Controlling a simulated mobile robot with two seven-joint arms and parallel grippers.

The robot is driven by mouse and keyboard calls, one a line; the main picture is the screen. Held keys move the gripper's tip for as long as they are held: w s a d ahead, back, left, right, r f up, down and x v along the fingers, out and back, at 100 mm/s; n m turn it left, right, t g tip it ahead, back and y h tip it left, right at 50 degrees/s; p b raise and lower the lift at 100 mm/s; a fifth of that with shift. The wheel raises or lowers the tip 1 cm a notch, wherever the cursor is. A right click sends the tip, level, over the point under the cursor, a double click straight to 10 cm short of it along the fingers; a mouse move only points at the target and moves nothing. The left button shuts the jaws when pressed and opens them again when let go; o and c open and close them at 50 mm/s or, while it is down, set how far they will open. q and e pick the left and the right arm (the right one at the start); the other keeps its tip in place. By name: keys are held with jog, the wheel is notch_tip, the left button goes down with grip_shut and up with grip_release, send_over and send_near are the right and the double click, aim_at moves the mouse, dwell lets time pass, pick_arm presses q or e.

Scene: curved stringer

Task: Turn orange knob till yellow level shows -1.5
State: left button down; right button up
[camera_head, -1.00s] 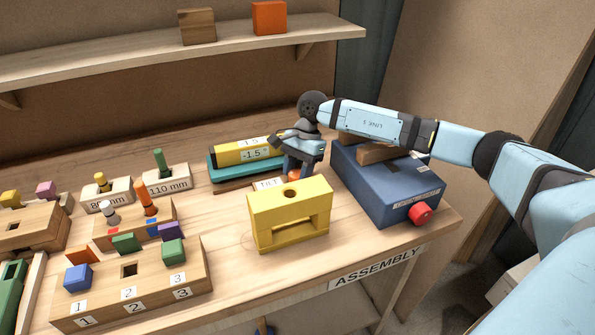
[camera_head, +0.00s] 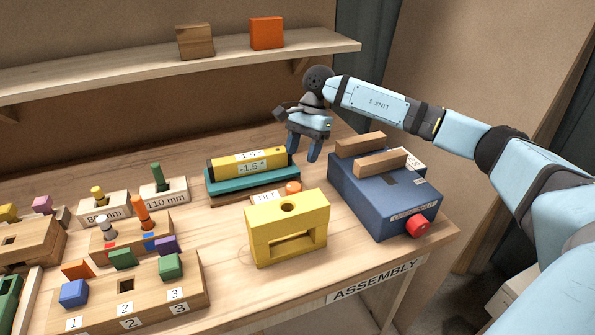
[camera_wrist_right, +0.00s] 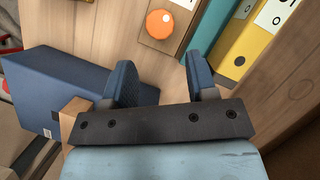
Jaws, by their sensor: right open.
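The orange knob (camera_head: 293,187) sits on a wooden base beside the TILT label (camera_head: 267,197), behind the yellow block; it also shows in the right wrist view (camera_wrist_right: 160,24). The yellow level (camera_head: 236,161) lies on a teal bar (camera_head: 252,181) and its label reads -1.5. My right gripper (camera_head: 303,155) is open and empty, raised above and behind the knob, apart from it. In the right wrist view its blue fingers (camera_wrist_right: 160,80) are spread, with the knob beyond them. My left gripper is not in view.
A yellow block with a hole (camera_head: 287,245) stands in front of the knob. A blue box (camera_head: 385,205) with wooden bars and a red knob (camera_head: 417,226) is to the right. Peg blocks fill the left of the table. A shelf (camera_head: 130,68) runs above.

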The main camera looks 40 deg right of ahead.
jog(key=v, duration=0.4)
jog(key=shift+d+r, duration=0.15)
jog(key=shift+r, duration=0.25)
